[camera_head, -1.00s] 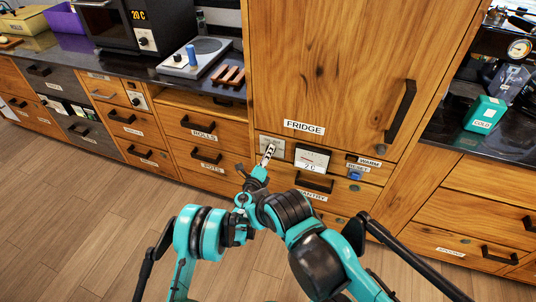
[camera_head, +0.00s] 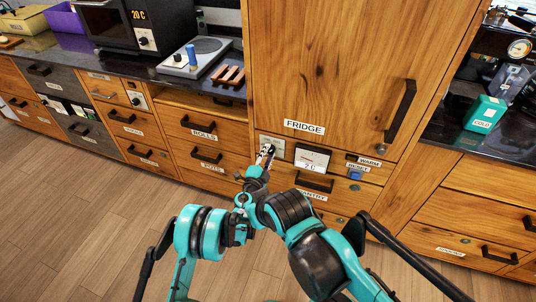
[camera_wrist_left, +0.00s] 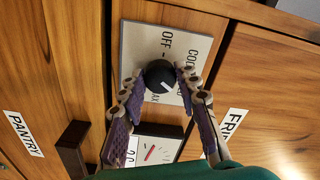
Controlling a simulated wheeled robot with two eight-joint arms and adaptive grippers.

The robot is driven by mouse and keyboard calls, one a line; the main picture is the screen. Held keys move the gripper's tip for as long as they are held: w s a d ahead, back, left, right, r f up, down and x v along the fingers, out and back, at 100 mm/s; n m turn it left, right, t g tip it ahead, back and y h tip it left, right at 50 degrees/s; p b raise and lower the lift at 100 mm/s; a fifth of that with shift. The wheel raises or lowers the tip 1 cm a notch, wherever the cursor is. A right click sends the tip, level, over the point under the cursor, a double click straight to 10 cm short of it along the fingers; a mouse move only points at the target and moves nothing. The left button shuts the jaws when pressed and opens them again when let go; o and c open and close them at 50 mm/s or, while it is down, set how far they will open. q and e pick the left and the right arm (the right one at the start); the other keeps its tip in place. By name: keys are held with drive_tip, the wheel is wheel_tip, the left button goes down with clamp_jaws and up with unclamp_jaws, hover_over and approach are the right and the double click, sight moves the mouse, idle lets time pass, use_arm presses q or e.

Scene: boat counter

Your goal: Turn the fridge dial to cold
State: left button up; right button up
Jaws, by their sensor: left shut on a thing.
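The fridge dial is a round black knob (camera_wrist_left: 159,77) with a light pointer line, on a grey plate (camera_wrist_left: 185,46). The plate also shows in the head view (camera_head: 277,142), below the FRIDGE label. In the wrist view it reads OFF, with other words partly covered by the knob and fingers. The pointer line slants toward the lower right of the wrist picture. My left gripper (camera_wrist_left: 160,84) is shut on the knob, one finger on each side; it also shows at the plate in the head view (camera_head: 267,152). My right gripper is out of view.
A white gauge with a red needle (camera_head: 312,158) sits right of the plate. A black drawer handle (camera_head: 314,182) lies below it. A blue knob (camera_head: 355,174) is under the WARM label. The large fridge door (camera_head: 340,70) above is shut.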

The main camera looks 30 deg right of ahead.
use_arm(q)
drive_tip(key=shift+n, duration=0.4)
drive_tip(key=o, duration=1.2)
drive_tip(key=shift+c, duration=0.2)
drive_tip(key=v, duration=0.7)
drive_tip(key=shift+s+a, duration=0.2)
